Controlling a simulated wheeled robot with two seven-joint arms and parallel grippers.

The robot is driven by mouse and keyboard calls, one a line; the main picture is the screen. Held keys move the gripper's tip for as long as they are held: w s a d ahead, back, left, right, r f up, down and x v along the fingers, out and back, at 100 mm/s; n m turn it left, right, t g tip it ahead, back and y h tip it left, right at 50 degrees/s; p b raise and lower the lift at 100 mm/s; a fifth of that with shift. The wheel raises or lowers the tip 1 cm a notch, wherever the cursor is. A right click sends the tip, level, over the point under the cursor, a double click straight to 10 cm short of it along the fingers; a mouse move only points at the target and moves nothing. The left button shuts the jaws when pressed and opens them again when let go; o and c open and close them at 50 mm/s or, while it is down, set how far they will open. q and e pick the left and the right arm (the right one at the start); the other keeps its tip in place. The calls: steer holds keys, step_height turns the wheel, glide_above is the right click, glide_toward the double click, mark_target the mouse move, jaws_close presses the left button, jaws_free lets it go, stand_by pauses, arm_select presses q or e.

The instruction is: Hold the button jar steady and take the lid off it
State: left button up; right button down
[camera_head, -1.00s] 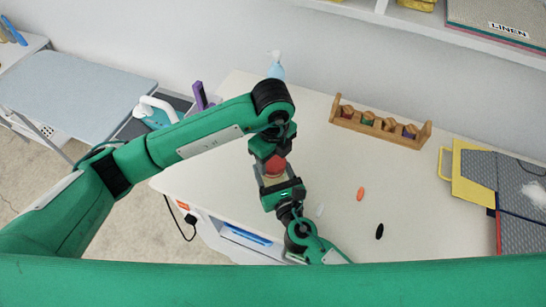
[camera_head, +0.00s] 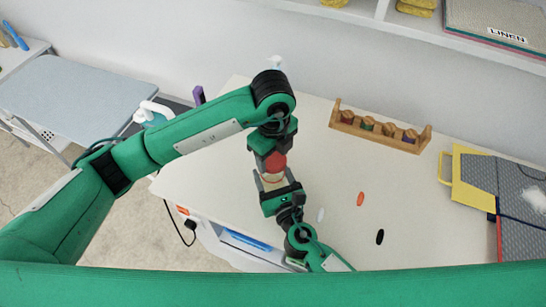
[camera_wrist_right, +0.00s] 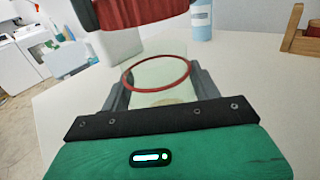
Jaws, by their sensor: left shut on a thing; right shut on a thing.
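The button jar (camera_wrist_right: 155,95) is clear, with a red ring around its open mouth, and stands between the fingers of my right gripper (camera_wrist_right: 158,92). The red lid (camera_wrist_right: 140,10) is above the jar in the right wrist view, apart from its rim. In the head view the lid (camera_head: 275,162) is in my left gripper (camera_head: 272,157), which is shut on it from above. My right gripper (camera_head: 275,186) is shut on the jar just below. The jar's contents are mostly hidden; something pale shows at its bottom.
A wooden rack (camera_head: 380,128) with several coloured items stands at the back of the white table (camera_head: 335,180). An orange oval (camera_head: 360,199), a black oval (camera_head: 380,237) and a pale oval (camera_head: 320,215) lie to the right.

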arm_select(q)
step_height(320, 180, up, 2)
steer(key=shift+r, duration=0.2)
arm_select(e)
steer(key=shift+c, duration=1.3)
jaws_free()
